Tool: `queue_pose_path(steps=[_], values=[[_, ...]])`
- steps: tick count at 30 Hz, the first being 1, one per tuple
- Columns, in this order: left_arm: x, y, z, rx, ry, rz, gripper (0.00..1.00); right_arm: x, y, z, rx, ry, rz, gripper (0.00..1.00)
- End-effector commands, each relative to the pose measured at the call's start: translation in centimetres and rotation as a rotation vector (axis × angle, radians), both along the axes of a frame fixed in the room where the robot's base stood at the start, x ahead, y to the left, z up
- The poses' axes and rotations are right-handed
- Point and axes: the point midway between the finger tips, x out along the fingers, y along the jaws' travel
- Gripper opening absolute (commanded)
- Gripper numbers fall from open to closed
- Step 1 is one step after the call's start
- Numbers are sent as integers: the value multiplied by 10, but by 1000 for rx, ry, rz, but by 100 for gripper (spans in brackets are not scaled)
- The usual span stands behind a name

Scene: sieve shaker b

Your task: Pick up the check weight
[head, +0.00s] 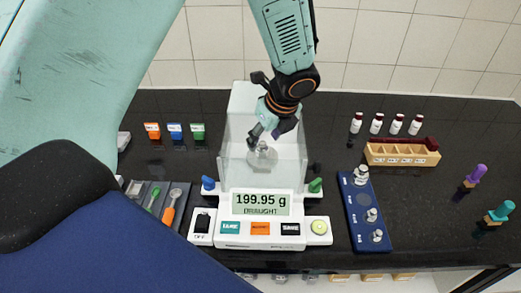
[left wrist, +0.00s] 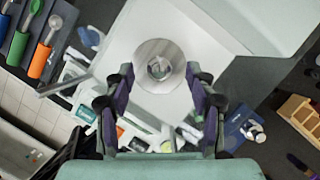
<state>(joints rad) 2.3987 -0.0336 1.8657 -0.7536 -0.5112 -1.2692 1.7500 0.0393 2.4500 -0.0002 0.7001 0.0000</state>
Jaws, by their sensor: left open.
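The check weight (head: 263,153) is a small metal weight on the pan inside the clear draught shield (head: 236,150) of the white balance (head: 258,228). In the left wrist view the weight (left wrist: 160,68) sits near the middle of the round metal pan (left wrist: 146,54). My left gripper (head: 270,132) is inside the top of the shield, just above the weight. In the left wrist view its open fingers (left wrist: 159,75) frame the weight on both sides; I cannot tell contact. The balance display (head: 262,203) reads 199.95 g. My right gripper is not in view.
A blue rack (head: 356,205) with several metal weights stands right of the balance. A wooden box (head: 402,155) and several small bottles (head: 377,123) are behind it. A tray of spoons (head: 148,199) lies left. The shield walls stand close around my gripper.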

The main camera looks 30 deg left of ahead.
Motion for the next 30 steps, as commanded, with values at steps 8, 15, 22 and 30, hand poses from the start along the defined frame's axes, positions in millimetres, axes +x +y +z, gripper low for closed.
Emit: queue_pose_path(steps=[8,15,22,30], values=[[2,13,-32,-1,1,4,56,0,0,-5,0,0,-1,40],[4,14,-35,0,0,3,56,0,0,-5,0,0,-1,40],[5,15,-34,0,0,2,41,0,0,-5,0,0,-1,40],[5,17,-34,0,0,1,18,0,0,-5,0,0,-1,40]])
